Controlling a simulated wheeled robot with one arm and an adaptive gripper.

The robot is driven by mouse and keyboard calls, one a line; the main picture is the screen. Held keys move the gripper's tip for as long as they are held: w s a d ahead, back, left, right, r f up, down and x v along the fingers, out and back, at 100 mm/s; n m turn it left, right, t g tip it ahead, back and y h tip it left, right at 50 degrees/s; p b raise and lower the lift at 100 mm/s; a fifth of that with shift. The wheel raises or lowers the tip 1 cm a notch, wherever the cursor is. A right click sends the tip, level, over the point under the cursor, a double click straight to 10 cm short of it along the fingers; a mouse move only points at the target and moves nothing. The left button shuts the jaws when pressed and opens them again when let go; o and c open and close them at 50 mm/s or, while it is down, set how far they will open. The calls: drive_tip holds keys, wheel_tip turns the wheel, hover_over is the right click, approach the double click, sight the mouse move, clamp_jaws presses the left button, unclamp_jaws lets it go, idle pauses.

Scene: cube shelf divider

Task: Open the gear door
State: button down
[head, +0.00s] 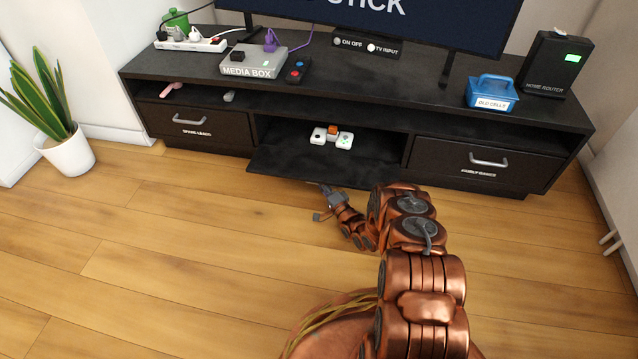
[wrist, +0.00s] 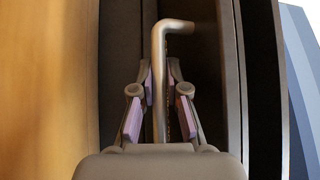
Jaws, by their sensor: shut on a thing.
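The gear door (head: 285,165) is the dark middle flap of the TV stand. It is folded down and out, and the compartment behind it shows. My gripper (head: 326,190) is at the door's front edge, low over the floor. In the wrist view my gripper (wrist: 160,85) is shut on the grey bar handle (wrist: 159,50), which runs between the two finger pads. The dark door front (wrist: 195,60) lies around the handle. The door's label and its handle are hidden in the head view.
Small white devices (head: 340,140) and an orange cube (head: 333,130) sit in the open compartment. Closed drawers labelled Spare Leads (head: 200,128) and Family Games (head: 475,165) flank it. A potted plant (head: 65,140) stands left. The wooden floor (head: 190,230) in front is clear.

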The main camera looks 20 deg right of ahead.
drive_tip(key=shift+w+a+f+b, duration=0.1)
drive_tip(key=shift+f+b, duration=0.2)
drive_tip(key=shift+f, duration=0.25)
drive_tip(key=c, duration=1.2)
unclamp_jaws()
drive_tip(key=shift+r, duration=0.1)
drive_tip(key=shift+c, duration=0.2)
drive_tip(key=shift+s, duration=0.2)
drive_tip(key=shift+s+d, duration=0.25)
drive_tip(key=shift+s, duration=0.05)
drive_tip(key=v, duration=0.9)
drive_tip(key=shift+s+d, duration=0.1)
drive_tip(key=shift+s, duration=0.15)
drive_tip(key=shift+v, duration=0.75)
